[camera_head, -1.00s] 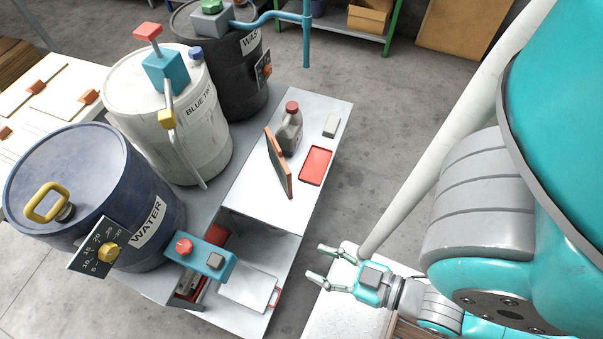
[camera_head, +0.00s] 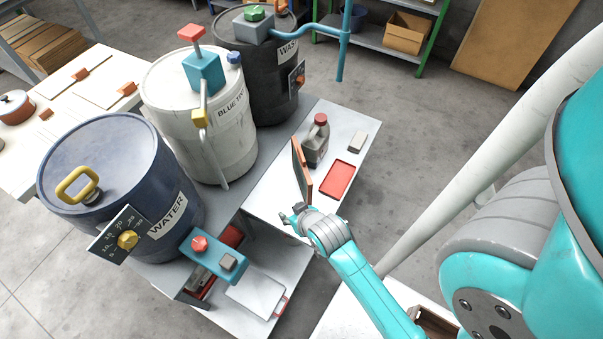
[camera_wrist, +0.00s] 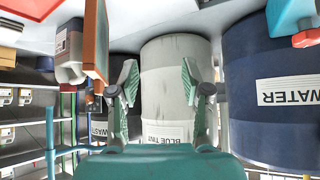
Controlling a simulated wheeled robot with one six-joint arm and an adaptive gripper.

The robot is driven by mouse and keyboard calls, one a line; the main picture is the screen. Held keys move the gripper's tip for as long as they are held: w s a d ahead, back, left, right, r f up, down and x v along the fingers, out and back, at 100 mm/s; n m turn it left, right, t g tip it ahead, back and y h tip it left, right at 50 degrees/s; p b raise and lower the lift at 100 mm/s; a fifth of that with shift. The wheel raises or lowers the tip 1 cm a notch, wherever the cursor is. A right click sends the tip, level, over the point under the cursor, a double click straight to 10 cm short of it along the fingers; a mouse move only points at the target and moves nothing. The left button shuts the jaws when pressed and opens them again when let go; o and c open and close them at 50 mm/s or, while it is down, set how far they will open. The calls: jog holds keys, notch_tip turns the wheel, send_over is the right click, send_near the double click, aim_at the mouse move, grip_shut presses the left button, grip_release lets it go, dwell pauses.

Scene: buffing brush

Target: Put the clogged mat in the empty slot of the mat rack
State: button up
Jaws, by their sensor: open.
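Nothing in view is marked as the clogged mat, and I cannot make out a mat rack or an empty slot for certain. A thin orange-edged panel (camera_head: 302,172) stands upright on the white bench; it also shows in the wrist view (camera_wrist: 96,42), left of the fingers. A flat pale panel with a red handle (camera_head: 256,296) lies low beside the bench. My gripper (camera_head: 291,217) is at the bench's near edge, just below the upright panel. In the wrist view my gripper (camera_wrist: 160,85) is open, with nothing between its fingers.
A grey jug (camera_head: 316,146), a red flat tray (camera_head: 338,180) and a small pale block (camera_head: 357,141) are on the bench. Blue WATER (camera_head: 110,185), white BLUE TINT (camera_head: 190,125) and black WASTE (camera_head: 262,85) drums stand left. Flat boards lie on a table (camera_head: 20,170) far left.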

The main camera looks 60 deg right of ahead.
jog(key=w+d+r+m+g, duration=0.25)
jog(key=w+d, duration=0.35)
jog(key=d, duration=0.3)
notch_tip(320, 180, up, 4)
jog(key=g, duration=0.2)
send_over(301, 158)
jog(key=s+a, duration=0.2)
jog(key=shift+w+d+f+m, duration=0.15)
jog(key=shift+w+f+m, duration=0.05)
jog(key=shift+m, duration=0.15)
jog(key=shift+y, duration=0.3)
jog(key=x, duration=0.5)
jog(key=shift+d+f, duration=0.2)
jog(key=shift+d+x, duration=0.25)
jog(key=shift+x, duration=1.1)
jog(key=shift+d+x, duration=0.2)
jog(key=shift+x, duration=1.1)
jog(key=shift+r, duration=0.1)
grip_shut()
